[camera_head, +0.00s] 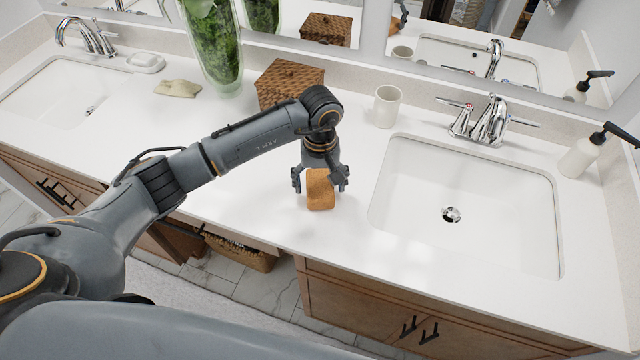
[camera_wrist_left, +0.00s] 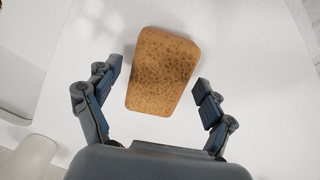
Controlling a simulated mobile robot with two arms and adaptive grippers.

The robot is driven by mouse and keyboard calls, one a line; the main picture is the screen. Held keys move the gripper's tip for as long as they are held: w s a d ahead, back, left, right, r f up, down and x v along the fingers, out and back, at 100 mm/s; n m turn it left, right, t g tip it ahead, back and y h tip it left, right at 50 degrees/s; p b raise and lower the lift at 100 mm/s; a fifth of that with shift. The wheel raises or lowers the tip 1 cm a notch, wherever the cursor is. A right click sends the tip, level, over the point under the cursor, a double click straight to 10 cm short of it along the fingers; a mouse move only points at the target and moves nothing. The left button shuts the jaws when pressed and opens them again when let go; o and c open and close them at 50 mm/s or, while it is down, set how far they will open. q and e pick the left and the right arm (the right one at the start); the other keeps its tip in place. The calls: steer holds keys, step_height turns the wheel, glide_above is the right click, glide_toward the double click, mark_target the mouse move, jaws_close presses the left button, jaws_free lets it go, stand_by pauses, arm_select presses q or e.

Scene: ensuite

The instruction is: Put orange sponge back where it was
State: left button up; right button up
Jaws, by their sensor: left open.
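The orange sponge (camera_head: 320,190) lies on the white countertop between the two sinks, just left of the right-hand sink. My left gripper (camera_head: 320,182) is above it, pointing down, with one finger on either side of the sponge. In the left wrist view the sponge (camera_wrist_left: 163,72) lies ahead of the open fingers (camera_wrist_left: 157,84), with a visible gap on both sides. The sponge's upper part is partly hidden by the gripper in the head view. My right gripper is not in view.
A white cup (camera_head: 387,106) and a woven box (camera_head: 287,84) stand behind the gripper. The right sink (camera_head: 465,200) has a chrome faucet (camera_head: 488,122) and a soap dispenser (camera_head: 582,158) nearby. A green-filled glass vase (camera_head: 212,45) and a beige cloth (camera_head: 178,88) are farther left.

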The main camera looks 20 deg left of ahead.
mark_target(320, 183)
arm_select(q)
step_height(320, 183, up, 11)
steer(key=b, duration=0.3)
steer(key=shift+w+r+b, duration=0.2)
steer(key=shift+w+b, duration=0.05)
steer(key=shift+b, duration=0.05)
steer(key=shift+a, duration=0.1)
